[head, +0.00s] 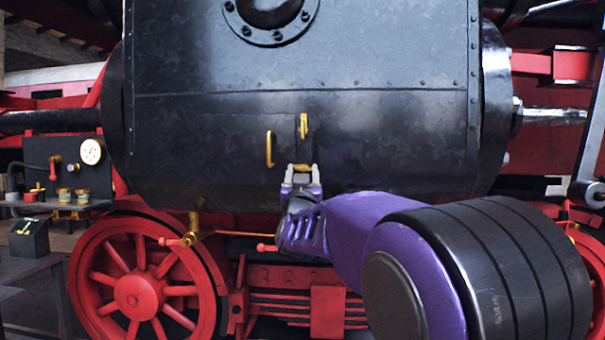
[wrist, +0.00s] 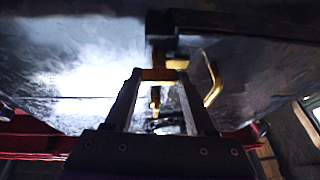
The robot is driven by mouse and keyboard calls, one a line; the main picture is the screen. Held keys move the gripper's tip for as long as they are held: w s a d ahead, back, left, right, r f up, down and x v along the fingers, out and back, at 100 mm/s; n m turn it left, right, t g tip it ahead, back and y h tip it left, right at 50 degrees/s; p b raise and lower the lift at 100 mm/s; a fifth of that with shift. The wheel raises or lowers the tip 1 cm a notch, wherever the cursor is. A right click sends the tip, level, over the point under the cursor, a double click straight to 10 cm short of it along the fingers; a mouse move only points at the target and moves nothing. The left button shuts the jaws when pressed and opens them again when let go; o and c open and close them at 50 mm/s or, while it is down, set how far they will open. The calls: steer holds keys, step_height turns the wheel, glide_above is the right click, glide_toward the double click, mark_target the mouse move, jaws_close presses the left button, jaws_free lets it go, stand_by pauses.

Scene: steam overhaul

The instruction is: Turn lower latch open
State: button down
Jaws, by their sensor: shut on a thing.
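The lower latch (wrist: 158,74) is a small brass piece on the underside of the black boiler cylinder (head: 390,150). In the wrist view it lies crosswise between the two fingertips of my gripper (wrist: 158,78). My gripper is shut on it. In the head view my gripper (head: 301,172) reaches up to the bottom of the door seam, and its fingers mostly hide the lower latch. The upper latch (head: 303,126) is brass and stands upright above my gripper. A brass handle (head: 269,149) is on the door, left of the latches.
A red spoked wheel (head: 137,293) stands low on the left, with a brass valve (head: 193,230) and a red-tipped lever beside it. A gauge panel (head: 62,165) is at the far left. The cylinder face around the latches is clear.

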steer(key=shift+m, duration=0.3)
steer(key=m+h, duration=0.2)
steer(key=m, duration=0.1)
steer(key=m+h, duration=0.2)
steer(key=m, duration=0.1)
steer(key=shift+a+m, duration=0.15)
steer(key=shift+m, duration=0.15)
steer(key=m+h, duration=0.1)
steer(key=m, duration=0.2)
steer(key=m+g+h, duration=0.1)
steer(key=m, duration=0.2)
steer(key=shift+a+g+h, duration=0.1)
steer(key=shift+g+h, duration=0.2)
steer(key=shift+h, duration=0.1)
steer(key=m+g+h+p, duration=0.1)
steer(key=m, duration=0.2)
steer(key=m+g+h, duration=0.1)
steer(key=m, duration=0.2)
steer(key=shift+r+p, duration=0.2)
steer(key=shift+p, duration=0.2)
steer(key=shift+a+m+g+p, duration=0.1)
steer(key=shift+m+g+p, duration=0.75)
steer(key=shift+m, duration=1.45)
steer(key=shift+c, duration=1.2)
jaws_free()
